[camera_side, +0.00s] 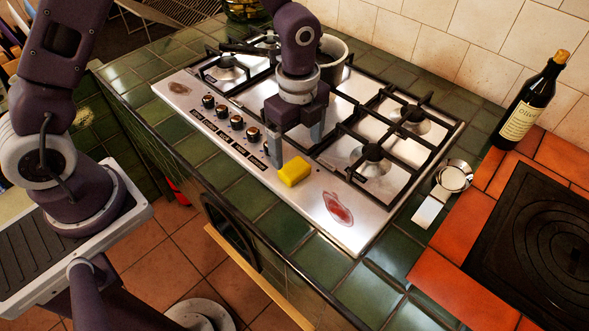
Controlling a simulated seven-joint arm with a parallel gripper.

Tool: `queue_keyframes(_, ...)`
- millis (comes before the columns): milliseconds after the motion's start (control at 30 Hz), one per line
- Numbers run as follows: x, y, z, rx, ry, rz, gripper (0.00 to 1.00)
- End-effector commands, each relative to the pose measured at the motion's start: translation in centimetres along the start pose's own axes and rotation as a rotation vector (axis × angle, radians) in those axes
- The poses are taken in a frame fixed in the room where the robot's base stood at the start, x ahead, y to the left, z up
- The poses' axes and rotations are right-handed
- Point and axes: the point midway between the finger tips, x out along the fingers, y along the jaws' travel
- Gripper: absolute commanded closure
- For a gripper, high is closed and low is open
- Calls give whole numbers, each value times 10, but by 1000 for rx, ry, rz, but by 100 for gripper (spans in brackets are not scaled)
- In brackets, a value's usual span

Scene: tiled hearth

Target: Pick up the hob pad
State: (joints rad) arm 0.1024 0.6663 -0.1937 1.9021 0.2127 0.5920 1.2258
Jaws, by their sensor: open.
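The hob pad looks to be the yellow block (295,171) lying on the steel front strip of the gas hob (345,228). It sits right of the row of black knobs. My gripper (295,150) points down just behind and above the pad, with its two grey fingers apart. Nothing shows between the fingers. The pad appears free of the fingers, though the exact gap is hard to judge from this angle.
Black pan grates and burners (371,153) lie behind the pad, with a pot (333,58) at the back. A red stain (338,208) marks the steel to the right. A metal spoon rest (440,190) and dark bottle (528,105) stand further right.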

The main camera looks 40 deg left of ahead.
Motion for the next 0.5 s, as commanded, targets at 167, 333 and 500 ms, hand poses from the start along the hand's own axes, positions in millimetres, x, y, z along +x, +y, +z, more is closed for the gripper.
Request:
queue_keyframes(167, 30, 5, 2, -2, -2, 6, 15)
queue_keyframes(333, 57, 5, 3, -4, -1, 3, 15)
queue_keyframes(500, 60, 4, 3, -5, -1, -1, 15)
